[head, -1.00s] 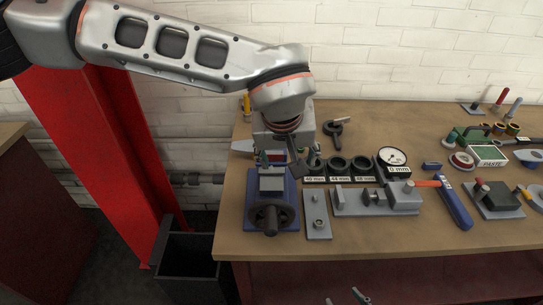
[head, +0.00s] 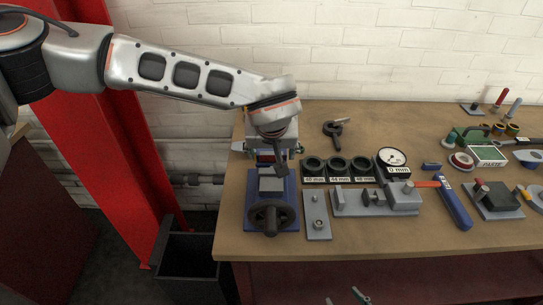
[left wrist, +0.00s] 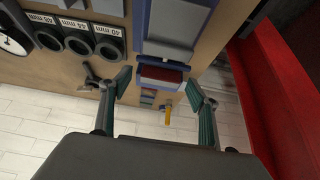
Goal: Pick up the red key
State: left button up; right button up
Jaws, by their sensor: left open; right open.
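I cannot pick out a clear key shape for certain. A dark red piece (left wrist: 162,73) shows at the blue vise (left wrist: 168,48) in the left wrist view. My left gripper (left wrist: 160,86) is open and empty, with its two fingers on either side of that red piece in the picture; I see no contact. In the head view the left gripper (head: 279,160) hangs over the back of the vise (head: 286,214) and hides part of it. A red-handled upright (head: 501,97) stands at the far right back. My right gripper (head: 345,298) shows only its tips at the bottom edge, open.
Beside the vise are a grey plate (head: 317,222), a ring holder (head: 338,178), a dial gauge (head: 392,157) and a grey fixture (head: 400,200). A dark T-shaped tool (head: 334,128) lies behind. A red post (head: 125,140) stands left.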

pick_arm(q)
jog(key=c, duration=1.3)
jog(key=shift+r, duration=0.1)
